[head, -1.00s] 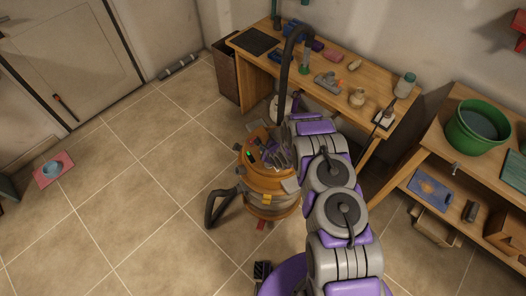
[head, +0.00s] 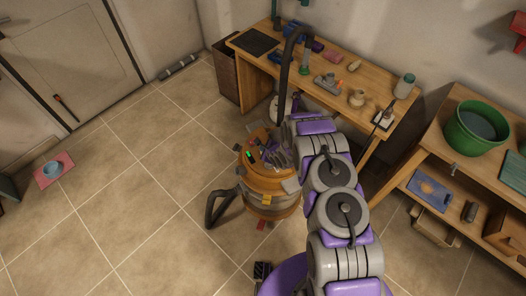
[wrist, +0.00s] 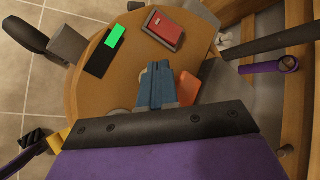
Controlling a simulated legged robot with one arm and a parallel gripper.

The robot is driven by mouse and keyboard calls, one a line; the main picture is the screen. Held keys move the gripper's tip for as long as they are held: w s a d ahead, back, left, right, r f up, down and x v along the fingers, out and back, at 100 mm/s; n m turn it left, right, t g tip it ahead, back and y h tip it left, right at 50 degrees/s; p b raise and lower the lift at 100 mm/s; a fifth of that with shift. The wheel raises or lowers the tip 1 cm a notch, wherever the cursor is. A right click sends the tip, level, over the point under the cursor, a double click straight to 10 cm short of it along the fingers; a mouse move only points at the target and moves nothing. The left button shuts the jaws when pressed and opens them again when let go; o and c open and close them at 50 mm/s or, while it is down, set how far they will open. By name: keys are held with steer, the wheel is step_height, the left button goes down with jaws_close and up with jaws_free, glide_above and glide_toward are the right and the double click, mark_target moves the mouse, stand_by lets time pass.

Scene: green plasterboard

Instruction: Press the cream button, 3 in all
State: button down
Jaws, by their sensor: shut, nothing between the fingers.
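An orange-brown drum-shaped vacuum (head: 268,184) stands on the floor, its round top (wrist: 93,88) filling the middle of the wrist view. My gripper (wrist: 155,68) is shut and empty, its blue fingers over this top. In the head view my gripper (head: 279,158) is at the top of the vacuum. Whether the fingertips touch the top is unclear.
The top carries a black display with a green bar (wrist: 115,37), a red switch (wrist: 164,29) and an orange-red piece (wrist: 188,88). A dark hose (head: 216,207) curves out at the left. A workbench (head: 262,62) stands behind; the tiled floor at left is mostly clear.

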steer(key=shift+r, duration=0.25)
steer(key=shift+r+p, duration=1.55)
steer(key=shift+r, duration=1)
steer(key=shift+f, duration=0.1)
stand_by(0.4)
steer(key=shift+w+b, duration=0.1)
steer(key=shift+b, duration=0.2)
step_height(320, 180, up, 4)
steer(key=b, duration=0.3)
steer(key=shift+f, duration=0.15)
steer(key=shift+f, duration=0.1)
